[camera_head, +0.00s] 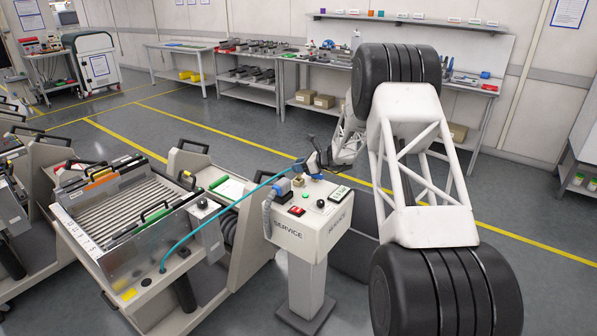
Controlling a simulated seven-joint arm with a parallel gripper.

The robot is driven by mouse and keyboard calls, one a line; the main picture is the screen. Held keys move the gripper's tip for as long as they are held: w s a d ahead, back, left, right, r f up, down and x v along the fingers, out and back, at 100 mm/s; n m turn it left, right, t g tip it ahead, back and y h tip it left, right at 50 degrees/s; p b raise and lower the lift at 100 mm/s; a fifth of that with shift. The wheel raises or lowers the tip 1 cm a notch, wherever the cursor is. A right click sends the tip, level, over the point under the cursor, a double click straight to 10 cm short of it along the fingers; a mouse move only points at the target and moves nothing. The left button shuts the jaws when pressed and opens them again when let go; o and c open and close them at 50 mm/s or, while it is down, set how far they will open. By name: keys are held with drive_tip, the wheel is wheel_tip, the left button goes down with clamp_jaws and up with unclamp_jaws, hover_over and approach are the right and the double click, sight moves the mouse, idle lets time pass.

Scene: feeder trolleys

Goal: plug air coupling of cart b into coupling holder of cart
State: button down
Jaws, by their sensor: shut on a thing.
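My gripper (311,161) is small in the camera_head view, just above the SERVICE box, and shut on the end of a teal air hose (222,213). The air coupling at that hose end is mostly hidden by the fingers. The hose arcs left and down to the front corner of the nearest cart (128,288), which carries a feeder bank. I cannot read a letter on this cart. A grey box with a dark round knob (203,204) sits on the cart's right side. I cannot clearly make out which part is the coupling holder.
The SERVICE box (312,222) stands on a post right of the cart, with a red switch, a brass fitting and a thick grey hose. More carts stand at the left edge. Workbenches (250,80) line the back wall. Open floor lies behind the carts.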

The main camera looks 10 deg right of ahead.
idle(0.3)
drive_tip(key=shift+w+f, duration=0.1)
drive_tip(key=shift+w, duration=0.75)
drive_tip(key=shift+f, duration=1.55)
drive_tip(key=shift+f, duration=0.15)
drive_tip(key=c, duration=0.7)
unclamp_jaws()
drive_tip(key=shift+f, duration=0.1)
drive_tip(key=shift+v, duration=3.9)
drive_tip(key=shift+w, duration=0.1)
